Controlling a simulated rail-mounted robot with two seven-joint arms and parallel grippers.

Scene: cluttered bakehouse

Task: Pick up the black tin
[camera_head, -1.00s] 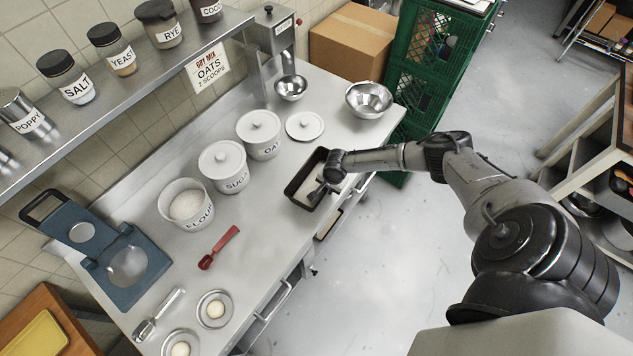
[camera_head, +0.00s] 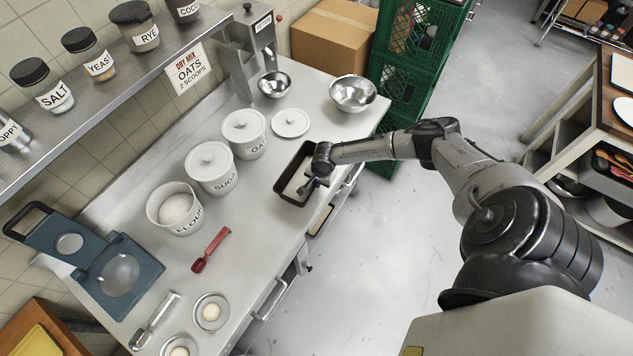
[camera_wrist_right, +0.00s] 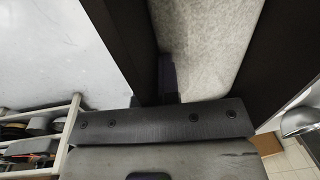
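The black tin (camera_head: 288,196) is an oblong dark pan with a pale inside. It sits on the steel counter near the front edge in the head view. My right gripper (camera_head: 304,187) reaches down at the tin's right-hand long side, its fingers overlapping the rim. In the right wrist view, the tin's dark wall (camera_wrist_right: 122,40) runs up to the gripper, and one dark finger (camera_wrist_right: 168,75) shows against the wall on the pale inner side. The other finger is hidden, so I cannot tell if the grip is closed. My left gripper is not in view.
The sugar canister (camera_head: 211,167), oats canister (camera_head: 244,133) and a white lid (camera_head: 291,123) stand behind the tin. Steel bowls (camera_head: 353,92) are further right. An open drawer (camera_head: 321,220) is below the counter edge.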

